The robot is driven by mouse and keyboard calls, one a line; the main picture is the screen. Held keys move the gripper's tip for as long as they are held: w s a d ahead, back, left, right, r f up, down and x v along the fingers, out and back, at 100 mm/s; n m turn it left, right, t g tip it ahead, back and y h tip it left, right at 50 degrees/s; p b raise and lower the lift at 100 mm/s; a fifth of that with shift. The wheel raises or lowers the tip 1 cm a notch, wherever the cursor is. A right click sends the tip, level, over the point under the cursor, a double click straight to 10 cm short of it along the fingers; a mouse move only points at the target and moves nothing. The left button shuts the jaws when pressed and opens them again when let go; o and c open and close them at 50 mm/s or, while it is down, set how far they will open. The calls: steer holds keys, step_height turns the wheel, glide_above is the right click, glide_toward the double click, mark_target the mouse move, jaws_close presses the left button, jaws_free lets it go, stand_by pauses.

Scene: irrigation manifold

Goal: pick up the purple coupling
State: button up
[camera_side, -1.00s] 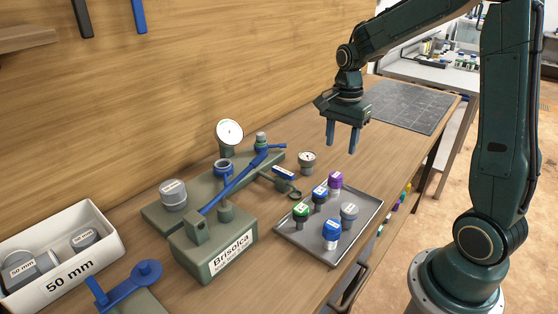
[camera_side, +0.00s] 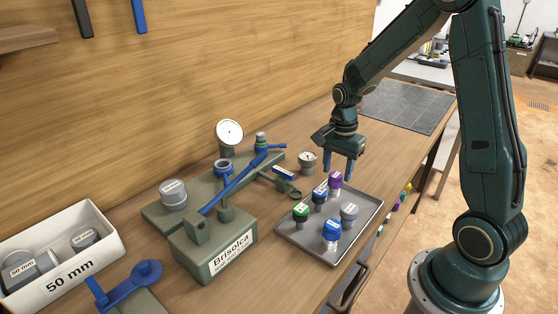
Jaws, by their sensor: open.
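The purple coupling (camera_side: 335,182) stands upright at the back corner of the grey tray (camera_side: 292,238), with a pale label on its top. The gripper holds nothing.
A green-capped coupling (camera_side: 300,211), blue-capped ones (camera_side: 332,231) and a grey one (camera_side: 349,213) share the tray.

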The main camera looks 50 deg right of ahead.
mark_target(336, 175)
steer(key=shift+f, duration=2.55)
steer(key=c, duration=0.8)
steer(key=shift+o, duration=0.2)
steer(key=shift+r, duration=0.15)
step_height(336, 175, up, 20)
steer(key=shift+w, duration=0.15)
